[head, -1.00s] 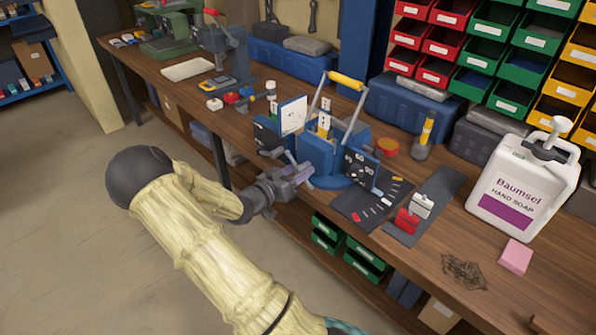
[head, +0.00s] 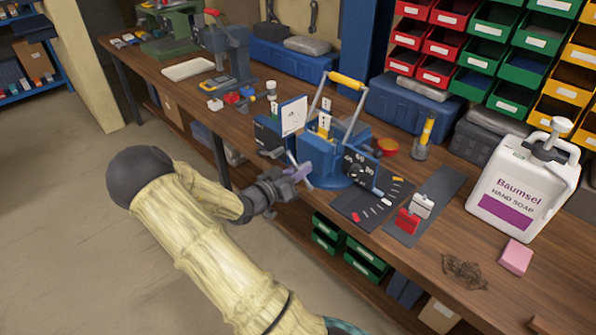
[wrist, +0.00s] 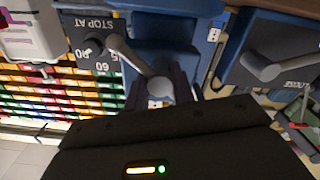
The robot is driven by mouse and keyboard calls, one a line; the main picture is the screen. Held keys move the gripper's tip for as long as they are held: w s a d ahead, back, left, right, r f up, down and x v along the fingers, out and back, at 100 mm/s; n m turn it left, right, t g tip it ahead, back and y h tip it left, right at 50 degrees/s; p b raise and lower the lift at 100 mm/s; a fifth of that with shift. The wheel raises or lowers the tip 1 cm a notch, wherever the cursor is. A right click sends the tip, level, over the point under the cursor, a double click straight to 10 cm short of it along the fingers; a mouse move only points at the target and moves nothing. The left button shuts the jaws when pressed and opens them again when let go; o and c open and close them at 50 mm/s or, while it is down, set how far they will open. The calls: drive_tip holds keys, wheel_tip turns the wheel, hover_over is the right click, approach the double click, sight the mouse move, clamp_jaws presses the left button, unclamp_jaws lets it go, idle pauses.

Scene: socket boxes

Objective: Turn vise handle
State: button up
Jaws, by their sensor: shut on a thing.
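The blue vise (head: 316,152) stands at the front edge of the wooden bench. A dark dial panel (head: 360,169) faces front at its right; in the wrist view this panel (wrist: 92,28) reads "STOP AT" and shows upside down. The grey vise handle (wrist: 136,58) is a cranked bar with a round knob end. My gripper (head: 301,171) is at the vise's front; in the wrist view its dark fingers (wrist: 158,94) are closed around the knob end. The gripper body hides part of the grip.
A second grey handle (wrist: 263,65) sits on a dark panel at the right of the wrist view. A white soap jug (head: 515,185) and a pink block (head: 515,258) stand right on the bench. Blue cases (head: 408,103) are behind. Open floor lies left.

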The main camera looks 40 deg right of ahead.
drive_tip(key=shift+r+n+p, duration=0.1)
drive_tip(key=shift+n+p, duration=0.3)
drive_tip(key=shift+p, duration=0.1)
drive_tip(key=n+p, duration=0.2)
drive_tip(key=p, duration=0.1)
drive_tip(key=shift+r, duration=0.15)
drive_tip(key=shift+f+n+p, duration=0.2)
drive_tip(key=shift+n+p, duration=1.15)
drive_tip(key=shift+n, duration=0.65)
drive_tip(key=o, duration=1)
drive_tip(key=shift+a, duration=0.1)
